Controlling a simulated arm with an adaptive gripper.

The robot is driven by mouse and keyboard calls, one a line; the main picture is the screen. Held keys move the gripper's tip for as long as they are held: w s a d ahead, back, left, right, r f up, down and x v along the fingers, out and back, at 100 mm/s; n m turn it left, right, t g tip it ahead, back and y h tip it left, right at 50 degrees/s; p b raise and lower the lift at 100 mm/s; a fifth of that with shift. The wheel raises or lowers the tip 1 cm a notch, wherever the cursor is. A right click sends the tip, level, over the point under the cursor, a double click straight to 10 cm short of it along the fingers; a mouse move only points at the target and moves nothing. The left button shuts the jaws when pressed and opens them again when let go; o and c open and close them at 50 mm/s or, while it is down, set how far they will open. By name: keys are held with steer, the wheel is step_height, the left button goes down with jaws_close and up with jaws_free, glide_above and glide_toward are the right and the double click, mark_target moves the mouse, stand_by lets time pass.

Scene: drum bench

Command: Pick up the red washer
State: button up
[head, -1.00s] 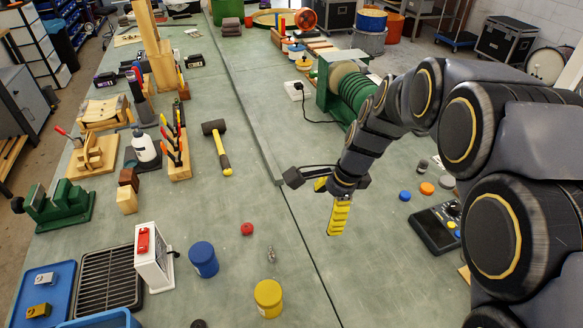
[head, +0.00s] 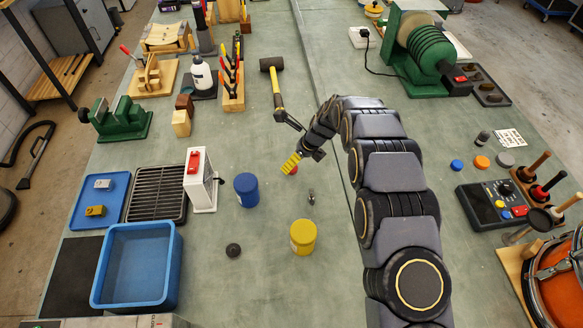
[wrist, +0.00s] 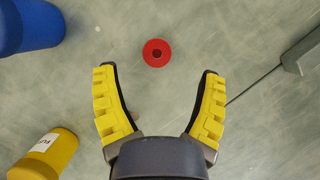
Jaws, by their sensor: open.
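The red washer (wrist: 156,52), a small round piece with a dark central hole, lies flat on the green bench. In the wrist view it sits just beyond my fingertips, centred between them and clear of both. In the head view only a bit of the washer (head: 294,171) shows beside the yellow fingers. My gripper (wrist: 157,72) has its two yellow-padded fingers spread wide with nothing between them. In the head view my gripper (head: 291,163) hangs over the washer and hides part of it. Its exact height above the bench is hard to tell.
A blue pot (head: 246,189) stands left of the washer, and a yellow pot (head: 303,237) stands nearer the front. A small metal piece (head: 311,197) lies near the washer. A mallet (head: 277,88) lies farther back. The bench around the washer is otherwise clear.

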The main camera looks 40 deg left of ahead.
steer(key=x, duration=0.3)
steer(key=shift+s+d+f, duration=0.1)
steer(key=shift+s+f, duration=0.1)
steer(key=shift+f, duration=0.15)
steer(key=shift+a+f, duration=0.25)
steer(key=shift+f, duration=0.25)
steer(key=c, duration=0.8)
